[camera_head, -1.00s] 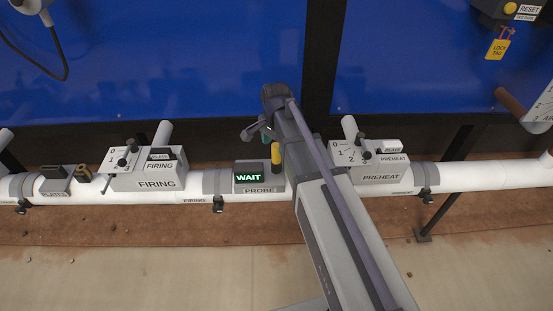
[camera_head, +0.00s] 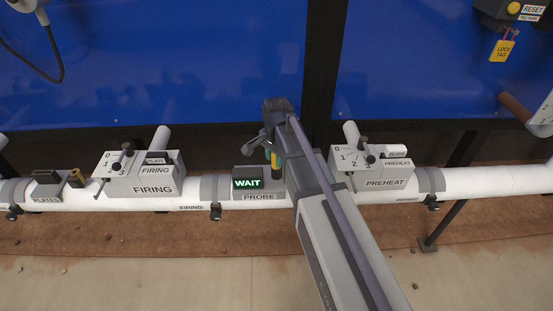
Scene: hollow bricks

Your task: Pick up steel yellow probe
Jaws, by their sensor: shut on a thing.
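The yellow probe (camera_head: 275,160) stands upright in the PROBE holder (camera_head: 259,196) on the white pipe, just right of the green-lit WAIT display (camera_head: 247,183). Only a short part of its yellow body shows; my arm hides the rest from the right. My gripper (camera_head: 269,148) is at the top of the probe, seen small and partly covered by my own arm. It is shut on the probe.
The FIRING box (camera_head: 145,178) with its knob is to the left, and the PREHEAT box (camera_head: 372,175) is close right of my arm. A PLATES holder (camera_head: 46,187) and a brass-coloured piece (camera_head: 76,179) are at far left. Blue panels stand behind.

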